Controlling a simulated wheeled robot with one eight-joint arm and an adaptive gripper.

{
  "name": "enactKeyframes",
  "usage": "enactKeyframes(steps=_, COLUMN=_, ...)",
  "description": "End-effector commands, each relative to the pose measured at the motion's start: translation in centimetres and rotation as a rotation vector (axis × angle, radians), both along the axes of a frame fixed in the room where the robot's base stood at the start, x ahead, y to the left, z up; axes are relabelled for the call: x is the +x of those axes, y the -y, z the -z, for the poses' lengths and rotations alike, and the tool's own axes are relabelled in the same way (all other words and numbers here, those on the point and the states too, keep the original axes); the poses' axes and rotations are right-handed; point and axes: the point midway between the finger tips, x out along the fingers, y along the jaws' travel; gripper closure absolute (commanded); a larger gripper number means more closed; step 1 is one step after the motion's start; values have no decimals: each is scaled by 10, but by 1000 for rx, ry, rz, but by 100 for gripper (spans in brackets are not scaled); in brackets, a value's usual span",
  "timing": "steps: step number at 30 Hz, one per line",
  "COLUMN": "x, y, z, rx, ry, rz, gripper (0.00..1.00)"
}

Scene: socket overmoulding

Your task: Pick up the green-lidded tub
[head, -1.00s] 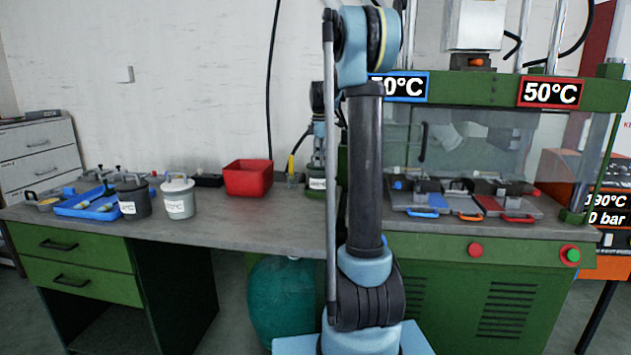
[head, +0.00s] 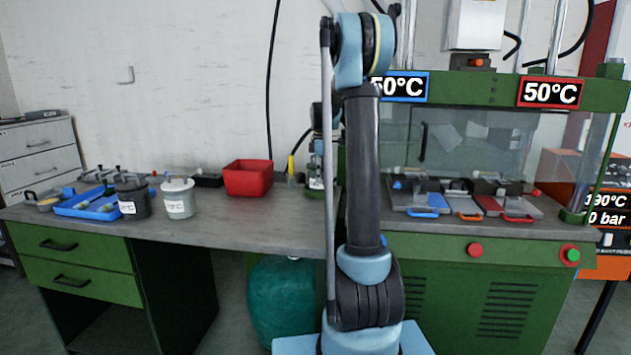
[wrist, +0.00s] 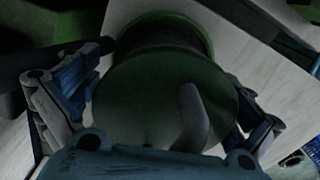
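The green-lidded tub (head: 317,183) stands upright at the back of the bench, partly hidden behind my arm; its white label shows. In the wrist view its dark green lid (wrist: 145,100) fills the middle, with a grey handle (wrist: 192,118) on top. My gripper (wrist: 172,75) is over the tub, its fingers spread wide on either side. They look open around it; firm contact cannot be seen in the dim view. In the head view my gripper (head: 320,150) is low over the tub, mostly hidden by my arm.
A red bin (head: 248,179) and a small black box (head: 208,180) stand left of the tub. A dark tub (head: 133,197), a white tub (head: 179,199) and a blue tray (head: 73,211) are further left. The green press (head: 480,232) is at the right. The bench front is clear.

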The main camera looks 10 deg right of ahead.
Motion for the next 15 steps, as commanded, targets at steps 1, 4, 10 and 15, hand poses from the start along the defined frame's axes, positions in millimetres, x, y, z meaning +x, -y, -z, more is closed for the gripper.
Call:
enactKeyframes(steps=1, x=0, y=0, z=0, rx=0, ry=0, rz=0, gripper=14)
enactKeyframes(steps=4, x=0, y=0, z=0, rx=0, ry=0, rz=0, gripper=36)
enactKeyframes(steps=10, x=0, y=-1, z=0, rx=0, ry=0, rz=-1, gripper=57)
enactKeyframes(steps=15, x=0, y=-1, z=-1, rx=0, ry=0, rz=-1, gripper=57)
